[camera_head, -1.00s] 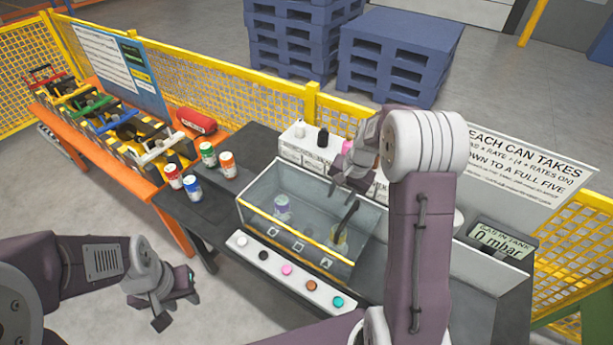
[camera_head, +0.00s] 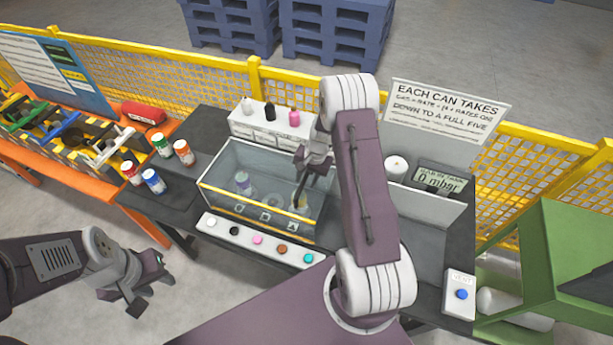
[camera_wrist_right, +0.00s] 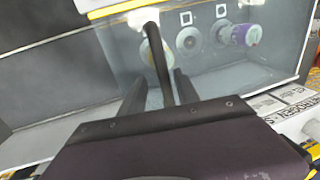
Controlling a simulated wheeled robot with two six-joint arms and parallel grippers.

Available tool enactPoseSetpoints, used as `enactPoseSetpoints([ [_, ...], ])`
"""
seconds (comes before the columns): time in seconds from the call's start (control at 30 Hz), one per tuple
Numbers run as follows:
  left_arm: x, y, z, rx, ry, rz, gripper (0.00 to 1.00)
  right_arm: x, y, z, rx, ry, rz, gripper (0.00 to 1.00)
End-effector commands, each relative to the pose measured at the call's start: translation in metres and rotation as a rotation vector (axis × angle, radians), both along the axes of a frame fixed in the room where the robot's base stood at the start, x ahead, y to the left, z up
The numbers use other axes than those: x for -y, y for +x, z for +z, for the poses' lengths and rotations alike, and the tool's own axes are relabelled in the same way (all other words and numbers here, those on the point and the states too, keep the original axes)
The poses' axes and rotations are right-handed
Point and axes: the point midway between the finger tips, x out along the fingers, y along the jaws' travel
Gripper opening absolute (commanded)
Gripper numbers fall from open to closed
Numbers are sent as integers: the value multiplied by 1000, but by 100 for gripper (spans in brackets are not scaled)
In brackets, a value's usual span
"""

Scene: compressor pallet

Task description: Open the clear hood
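The clear hood (camera_head: 225,165) is a see-through box with a yellow front edge on the dark bench, and it looks closed. Its dark curved handle (camera_wrist_right: 158,52) passes between the spread fingers of my right gripper (camera_wrist_right: 160,92) in the right wrist view. A gap shows beside the handle, so the fingers look open around it. In the head view my right gripper (camera_head: 312,172) is over the right part of the hood and hides part of the handle. My left gripper (camera_head: 142,284) is low at the left, over the floor, its fingers apart and empty.
A purple can (camera_head: 243,183) shows inside the hood. A button strip (camera_head: 258,242) runs along the front. Several cans (camera_head: 153,181) stand left of the hood. A white box (camera_head: 262,128) with bottles is behind, and a gauge display (camera_head: 440,181) and sign (camera_head: 445,108) are to the right.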

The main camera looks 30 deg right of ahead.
Motion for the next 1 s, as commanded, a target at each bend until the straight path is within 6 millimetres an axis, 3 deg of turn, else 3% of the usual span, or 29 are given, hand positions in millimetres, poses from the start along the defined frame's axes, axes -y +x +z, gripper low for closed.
enactPoseSetpoints([
  [0.17, 0, 0, 0, 0, 0, 0, 36, 0, 0, 0, 0, 0, 1, 38],
  [0.3, 0, 0, 0, 0, 0, 0, 36, 0, 0, 0, 0, 0, 1, 0],
  [1.0, 0, 0, 0, 0, 0, 0, 36, 1, 3, 2, 8, -3, 0, 0],
])
